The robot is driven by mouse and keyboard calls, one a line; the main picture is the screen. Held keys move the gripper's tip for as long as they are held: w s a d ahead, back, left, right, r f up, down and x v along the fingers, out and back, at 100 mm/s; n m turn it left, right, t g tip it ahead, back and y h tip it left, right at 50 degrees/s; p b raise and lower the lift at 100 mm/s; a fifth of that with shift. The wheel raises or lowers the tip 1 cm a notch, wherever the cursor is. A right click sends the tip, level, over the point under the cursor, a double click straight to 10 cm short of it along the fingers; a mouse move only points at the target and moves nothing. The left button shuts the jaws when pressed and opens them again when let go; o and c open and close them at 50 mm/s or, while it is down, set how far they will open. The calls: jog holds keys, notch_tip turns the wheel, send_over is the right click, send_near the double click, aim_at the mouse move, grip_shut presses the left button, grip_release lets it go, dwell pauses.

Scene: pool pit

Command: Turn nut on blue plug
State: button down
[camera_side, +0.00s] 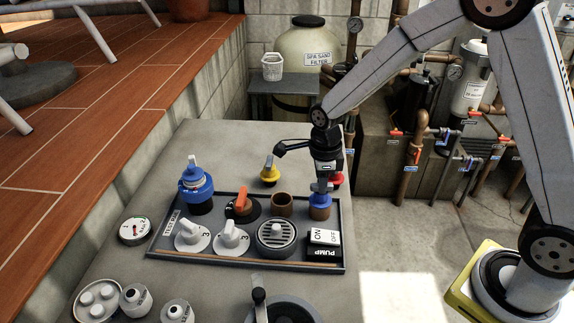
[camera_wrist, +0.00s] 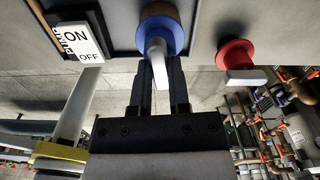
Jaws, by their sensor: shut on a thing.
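The blue plug (camera_side: 320,200) sits on a brown pipe stub at the right part of the dark panel tray. In the wrist view the blue plug (camera_wrist: 161,22) shows as a round blue disc with a pale grey nut or tab (camera_wrist: 157,50) sticking out from it. My gripper (camera_side: 322,182) points down right above the plug. In the wrist view my gripper (camera_wrist: 160,72) has its two dark fingers on either side of the grey nut, shut on it. The fingers hide most of the nut in the side view.
The tray (camera_side: 345,258) also holds an ON/OFF pump switch (camera_side: 324,238), dials and an empty brown stub (camera_side: 281,205). A red plug (camera_wrist: 236,55) is close beside the blue one. A yellow plug (camera_side: 269,172) and a larger blue-capped fitting (camera_side: 195,182) stand further left.

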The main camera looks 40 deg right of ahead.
dwell(0.4)
jog(key=c, duration=0.6)
grip_release()
jog(key=shift+o, duration=0.2)
jog(key=shift+r, duration=0.1)
jog(key=shift+r, duration=3.85)
jog(key=s+d+f+n+t, duration=0.1)
jog(key=s+n, duration=0.5)
jog(key=n, duration=0.7)
jog(key=s+d+f+n+t, duration=0.1)
jog(key=s+f+n, duration=0.2)
jog(key=s+n, duration=0.4)
jog(key=n, duration=0.5)
jog(key=shift+d+n+t, duration=0.2)
jog(key=shift+n+t, duration=0.1)
jog(key=shift+n, duration=0.1)
